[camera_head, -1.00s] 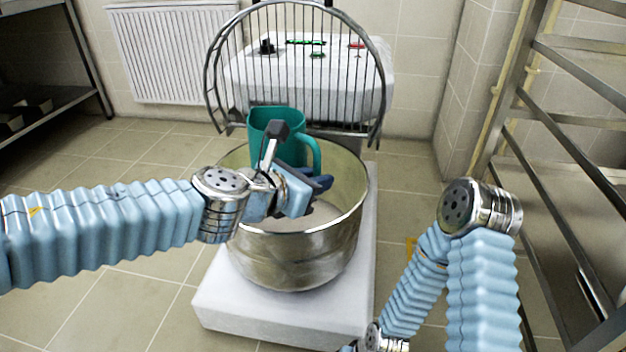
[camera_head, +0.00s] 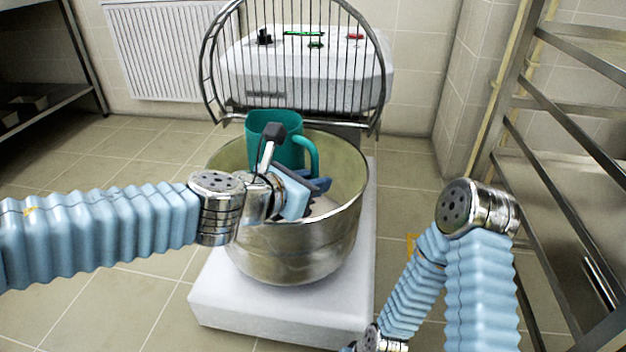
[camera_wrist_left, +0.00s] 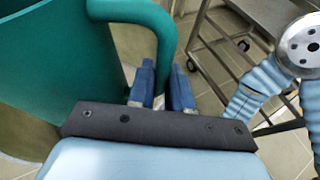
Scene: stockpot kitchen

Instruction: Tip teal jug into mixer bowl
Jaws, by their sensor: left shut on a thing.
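The teal jug (camera_head: 285,148) is above the back part of the steel mixer bowl (camera_head: 295,250), its mouth up and its handle on the right. It looks nearly upright. My left gripper (camera_head: 318,185) is over the bowl, shut on the jug's handle. In the left wrist view the jug (camera_wrist_left: 55,60) fills the left side, and the blue fingers (camera_wrist_left: 163,85) are on either side of the handle. The inside of the jug is hidden. A pale patch of contents shows in the bowl beside the gripper. My right gripper is out of view or too hidden to judge; only my right arm shows at right.
The raised wire guard (camera_head: 295,60) stands behind the bowl, in front of the white mixer housing (camera_head: 350,75). A white base (camera_head: 280,312) carries the bowl. A metal rack (camera_head: 560,140) stands close on the right. Tiled floor is clear on the left.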

